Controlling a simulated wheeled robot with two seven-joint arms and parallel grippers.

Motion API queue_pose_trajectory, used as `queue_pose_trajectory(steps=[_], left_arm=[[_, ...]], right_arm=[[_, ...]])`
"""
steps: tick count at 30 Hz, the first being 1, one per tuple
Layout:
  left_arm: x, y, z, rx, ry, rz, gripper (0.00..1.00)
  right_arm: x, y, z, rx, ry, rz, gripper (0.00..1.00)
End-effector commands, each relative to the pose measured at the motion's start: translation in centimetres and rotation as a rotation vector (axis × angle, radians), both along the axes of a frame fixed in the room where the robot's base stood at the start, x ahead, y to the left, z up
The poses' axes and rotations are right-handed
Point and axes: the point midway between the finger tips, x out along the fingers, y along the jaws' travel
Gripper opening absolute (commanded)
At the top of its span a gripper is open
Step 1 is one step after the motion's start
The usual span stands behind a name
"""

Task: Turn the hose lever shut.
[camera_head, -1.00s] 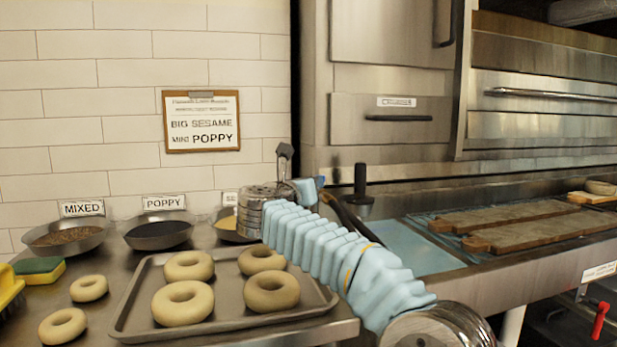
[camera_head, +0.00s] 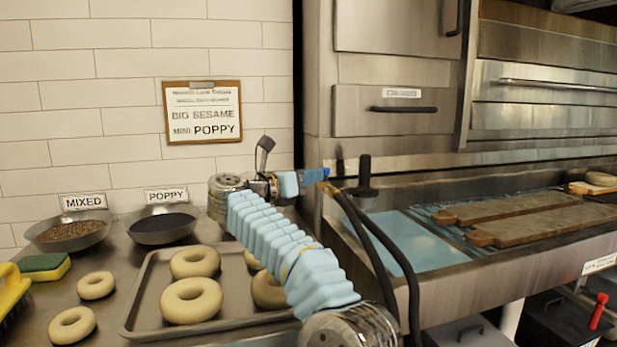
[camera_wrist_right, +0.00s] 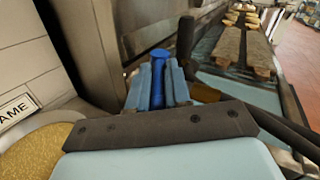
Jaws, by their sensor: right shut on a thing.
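The hose lever is a dark blue handle (camera_head: 315,175) by a small brass fitting (camera_head: 326,172), from which black hoses (camera_head: 396,262) hang. My right gripper (camera_head: 298,181), at the end of an arm in a pale blue sleeve, is shut on this lever. In the right wrist view, the blue lever (camera_wrist_right: 158,72) stands between the two pale blue fingers (camera_wrist_right: 158,88), with the brass part (camera_wrist_right: 205,92) just right of them. The lever's base is hidden by the fingers. My left gripper is out of view.
A tray (camera_head: 137,310) of bagels lies under my right arm. Bowls of mixed (camera_head: 68,232) and poppy (camera_head: 161,224) seeds stand by the tiled wall. A steel sink edge and bagel boards (camera_head: 540,222) are at right. A red handle (camera_head: 598,311) shows low at the right.

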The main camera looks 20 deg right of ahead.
Motion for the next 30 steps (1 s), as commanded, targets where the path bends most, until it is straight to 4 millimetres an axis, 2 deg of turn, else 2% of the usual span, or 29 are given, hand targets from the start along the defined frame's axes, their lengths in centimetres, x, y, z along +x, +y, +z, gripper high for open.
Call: queue_pose_trajectory(steps=[4,5,9,10,20,23,30], left_arm=[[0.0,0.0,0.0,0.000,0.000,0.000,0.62],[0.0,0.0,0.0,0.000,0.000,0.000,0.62],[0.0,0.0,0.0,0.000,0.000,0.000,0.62],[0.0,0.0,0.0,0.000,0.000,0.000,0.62],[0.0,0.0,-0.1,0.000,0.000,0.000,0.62],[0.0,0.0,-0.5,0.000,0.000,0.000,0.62],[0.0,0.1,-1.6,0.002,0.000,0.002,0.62]], right_arm=[[0.0,-0.1,0.2,-0.004,-0.003,0.002,0.00],[0.0,-0.1,0.2,-0.003,-0.004,0.002,0.19],[0.0,-0.1,0.2,-0.003,-0.003,0.002,0.41],[0.0,-0.1,0.2,-0.003,-0.003,0.002,0.43],[-0.2,0.4,0.0,-0.001,-0.001,0.002,0.43],[-0.7,1.5,-0.1,-0.001,-0.002,0.005,0.43],[-3.3,6.7,-0.2,-0.002,-0.001,0.007,0.43]])
